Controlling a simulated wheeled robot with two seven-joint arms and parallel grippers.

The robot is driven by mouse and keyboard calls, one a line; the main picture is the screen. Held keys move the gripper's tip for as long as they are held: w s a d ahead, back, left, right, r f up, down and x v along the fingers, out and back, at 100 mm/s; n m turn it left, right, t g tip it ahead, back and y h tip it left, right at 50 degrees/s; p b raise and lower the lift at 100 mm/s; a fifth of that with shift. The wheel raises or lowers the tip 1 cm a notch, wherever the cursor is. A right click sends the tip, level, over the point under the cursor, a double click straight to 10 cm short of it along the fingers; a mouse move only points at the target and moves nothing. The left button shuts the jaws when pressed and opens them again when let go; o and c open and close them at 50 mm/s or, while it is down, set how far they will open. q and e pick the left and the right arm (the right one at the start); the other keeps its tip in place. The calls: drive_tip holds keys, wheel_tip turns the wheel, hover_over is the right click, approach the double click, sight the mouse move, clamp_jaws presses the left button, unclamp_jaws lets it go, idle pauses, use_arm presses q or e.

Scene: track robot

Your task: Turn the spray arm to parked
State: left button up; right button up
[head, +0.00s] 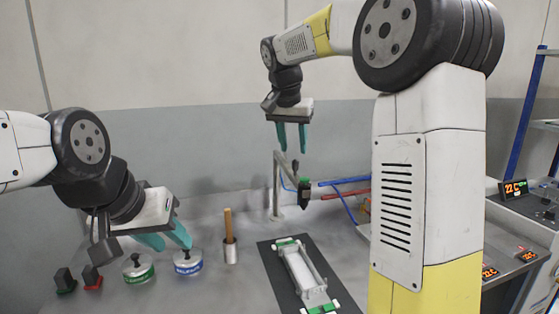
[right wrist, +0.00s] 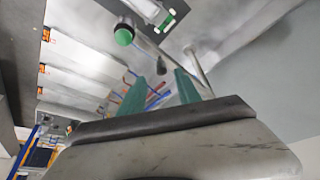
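The spray arm (head: 277,182) is a thin grey post on the bench, with a bar at its top reaching right to a black and green nozzle (head: 304,193). A small dark upright grip (head: 295,166) stands near the bar. My right gripper (head: 291,148) points down just above the bar, fingers apart and empty. In the right wrist view, the post (right wrist: 199,68) and dark grip (right wrist: 161,66) show beyond the spread fingers (right wrist: 160,82); contact is not visible. No parked mark is discernible.
A green-labelled jar (head: 138,269), a blue-labelled jar (head: 188,263) and a wooden-handled tool in a holder (head: 230,245) stand at left. A tray with green clamps (head: 322,280) lies on a dark mat in front. Blue and red pipes (head: 345,181) run behind, right of the post.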

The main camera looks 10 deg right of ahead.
sight(295, 161)
drive_tip(key=x, duration=0.8)
drive_tip(key=shift+w+a+r, duration=0.1)
drive_tip(key=shift+w, duration=0.05)
clamp_jaws()
drive_tip(key=shift+r, duration=0.1)
idle(1.1)
